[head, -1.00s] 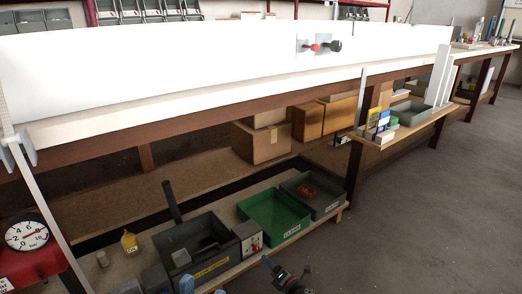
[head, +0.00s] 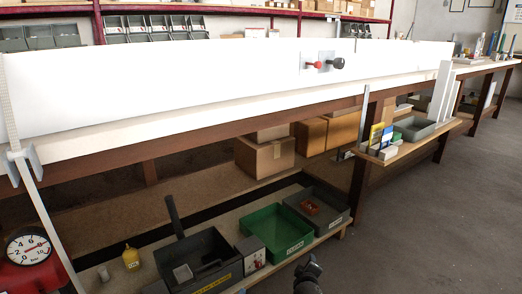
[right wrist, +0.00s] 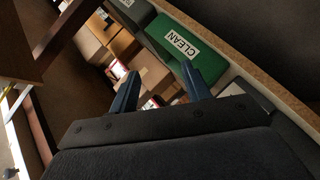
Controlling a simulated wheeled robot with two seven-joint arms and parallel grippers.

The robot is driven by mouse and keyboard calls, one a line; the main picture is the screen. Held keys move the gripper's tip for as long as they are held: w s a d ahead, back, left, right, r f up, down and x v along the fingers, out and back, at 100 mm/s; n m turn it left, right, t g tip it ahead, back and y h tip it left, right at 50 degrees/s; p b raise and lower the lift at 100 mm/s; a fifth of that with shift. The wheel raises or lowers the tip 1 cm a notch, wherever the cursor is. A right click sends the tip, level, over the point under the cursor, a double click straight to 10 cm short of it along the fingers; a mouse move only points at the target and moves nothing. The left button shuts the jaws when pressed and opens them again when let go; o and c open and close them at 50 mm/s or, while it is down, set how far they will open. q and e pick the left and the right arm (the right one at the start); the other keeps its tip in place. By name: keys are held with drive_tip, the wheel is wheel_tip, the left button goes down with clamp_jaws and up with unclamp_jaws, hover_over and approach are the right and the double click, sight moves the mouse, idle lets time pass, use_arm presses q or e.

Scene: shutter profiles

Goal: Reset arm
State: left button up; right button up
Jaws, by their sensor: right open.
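My right gripper (head: 308,272) shows at the bottom edge of the head view, over the floor in front of the lower shelf. In the right wrist view its two blue fingers (right wrist: 157,80) are spread apart with nothing between them. The green bin (right wrist: 172,50) with a CLEAN label lies beyond the fingertips there; it also shows in the head view (head: 262,241). My left gripper is not in view.
The lower shelf holds a dark grey bin (head: 226,262) with a yellow label, a grey bin with orange parts (head: 330,217) and a yellow bottle (head: 131,257). A long white profile (head: 200,80) lies along the bench. Grey floor (head: 440,230) at right is clear.

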use_arm(q)
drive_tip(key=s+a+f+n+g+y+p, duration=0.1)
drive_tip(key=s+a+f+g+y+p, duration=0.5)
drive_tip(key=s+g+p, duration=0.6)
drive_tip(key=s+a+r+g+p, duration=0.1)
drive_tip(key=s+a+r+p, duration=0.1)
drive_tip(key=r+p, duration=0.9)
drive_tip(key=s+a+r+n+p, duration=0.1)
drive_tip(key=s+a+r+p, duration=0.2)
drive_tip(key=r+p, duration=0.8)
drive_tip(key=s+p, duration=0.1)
drive_tip(key=p, duration=0.7)
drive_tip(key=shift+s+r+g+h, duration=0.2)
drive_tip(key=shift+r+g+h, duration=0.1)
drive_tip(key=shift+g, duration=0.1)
use_arm(e)
drive_tip(key=s+a+r+m+g+y, duration=0.1)
drive_tip(key=s+r+m+g, duration=0.1)
drive_tip(key=s+r, duration=1.1)
drive_tip(key=s+a+r+m+g+y, duration=0.1)
drive_tip(key=s+r+m+g, duration=0.2)
drive_tip(key=s+r, duration=1)
drive_tip(key=s+a+r+m+g+y, duration=0.1)
drive_tip(key=s+r+g, duration=0.5)
drive_tip(key=s+r, duration=0.7)
drive_tip(key=s+m+y, duration=0.1)
drive_tip(key=s+m, duration=0.1)
drive_tip(key=s, duration=0.7)
drive_tip(key=shift+s+r, duration=0.2)
